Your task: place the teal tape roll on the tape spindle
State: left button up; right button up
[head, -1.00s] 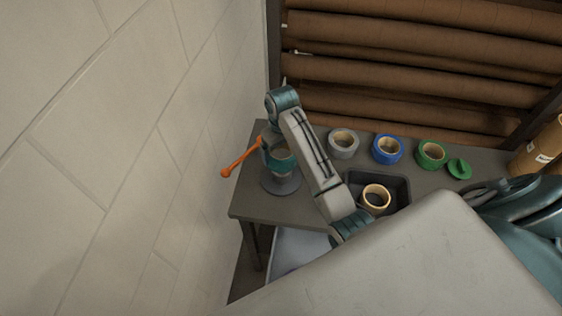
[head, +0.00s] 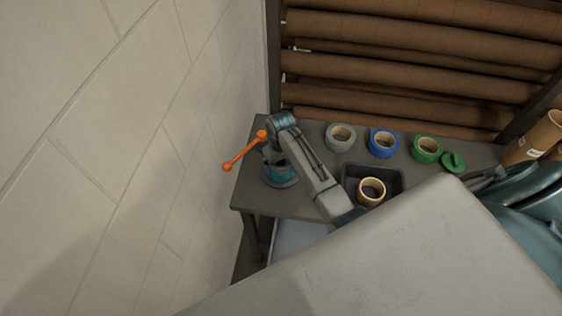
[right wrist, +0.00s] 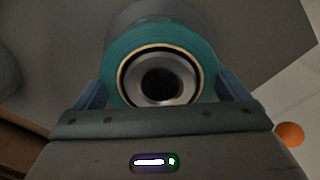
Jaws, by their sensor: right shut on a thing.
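The teal tape roll (head: 274,170) is low at the tape spindle, whose round grey base (head: 285,184) stands at the left end of the table. In the right wrist view the teal roll (right wrist: 122,62) sits around the spindle's metal hub (right wrist: 163,83), its tan core ring close about it. My right gripper (head: 279,153) reaches down over the spindle and hides part of the roll. In the right wrist view its blue fingers (right wrist: 162,88) are shut on the roll from both sides. Whether the roll touches the base is hard to tell. My left gripper is not in view.
An orange lever (head: 243,152) with ball ends sticks out left of the spindle. Grey (head: 340,137), blue (head: 384,143) and green (head: 426,149) rolls line the table's back. A dark tray (head: 393,181) holds a tan-ringed roll (head: 371,190). A pale wall rises at left.

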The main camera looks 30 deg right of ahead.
jog(key=shift+f, duration=0.15)
jog(key=o, duration=0.9)
jog(key=shift+r, duration=0.55)
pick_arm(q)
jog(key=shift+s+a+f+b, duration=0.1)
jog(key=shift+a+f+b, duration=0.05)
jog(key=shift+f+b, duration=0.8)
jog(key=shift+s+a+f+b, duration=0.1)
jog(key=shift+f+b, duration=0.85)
pick_arm(e)
jog(key=shift+r, duration=5.7)
